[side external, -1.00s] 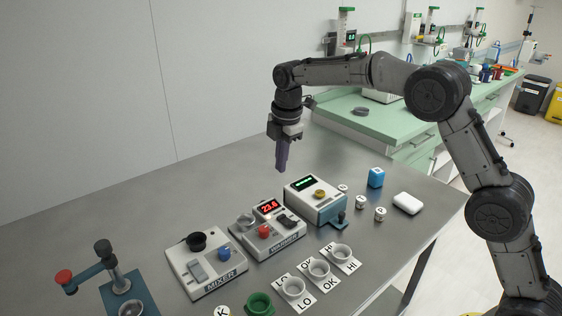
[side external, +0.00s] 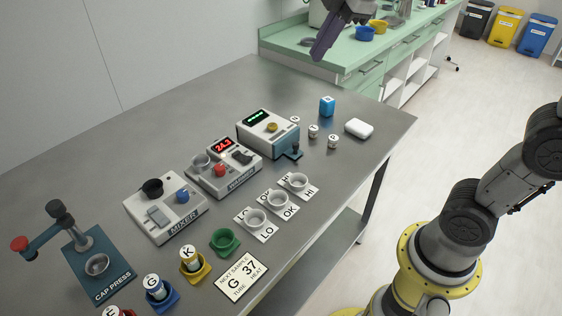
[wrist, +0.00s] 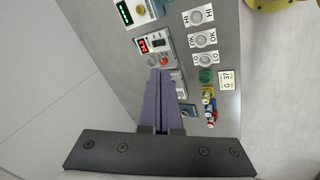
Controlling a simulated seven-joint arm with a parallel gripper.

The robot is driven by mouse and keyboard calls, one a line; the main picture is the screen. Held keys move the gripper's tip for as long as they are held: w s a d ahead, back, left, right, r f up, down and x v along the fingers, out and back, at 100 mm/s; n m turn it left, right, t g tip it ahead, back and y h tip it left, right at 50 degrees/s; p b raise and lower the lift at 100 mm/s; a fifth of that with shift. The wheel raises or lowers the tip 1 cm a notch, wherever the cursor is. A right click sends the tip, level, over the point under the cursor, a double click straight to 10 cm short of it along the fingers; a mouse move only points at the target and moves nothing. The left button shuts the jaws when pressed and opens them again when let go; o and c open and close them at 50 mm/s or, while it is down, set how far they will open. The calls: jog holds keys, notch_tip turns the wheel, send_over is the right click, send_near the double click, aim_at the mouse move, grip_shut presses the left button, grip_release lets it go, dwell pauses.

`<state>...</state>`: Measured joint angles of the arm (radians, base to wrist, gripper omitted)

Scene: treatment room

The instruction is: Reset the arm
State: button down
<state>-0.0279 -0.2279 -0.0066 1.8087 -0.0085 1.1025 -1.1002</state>
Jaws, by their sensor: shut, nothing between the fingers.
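My gripper (side external: 318,57) is at the top of the side external view, raised above the far end of the steel table, with much of the arm out of frame. Its purple fingers are together and empty. In the wrist view the shut fingers (wrist: 160,72) point toward the tabletop devices, with clear space between the tips and the table.
The steel table (side external: 120,120) holds a cap press (side external: 97,264), mixer (side external: 165,212), warmer (side external: 225,168) reading about 24.3, a device with a green display (side external: 267,130), LO/OK/HI cups (side external: 277,200), coloured holders with vials (side external: 193,262) and a "G 37" card (side external: 241,277). A green bench (side external: 295,45) stands behind.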

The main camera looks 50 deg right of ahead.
jog(key=s+f+m, duration=1.2)
jog(key=s+m, duration=0.1)
jog(key=s, duration=0.4)
jog(key=shift+d+f, duration=0.3)
jog(key=shift+d, duration=0.1)
dwell(1.3)
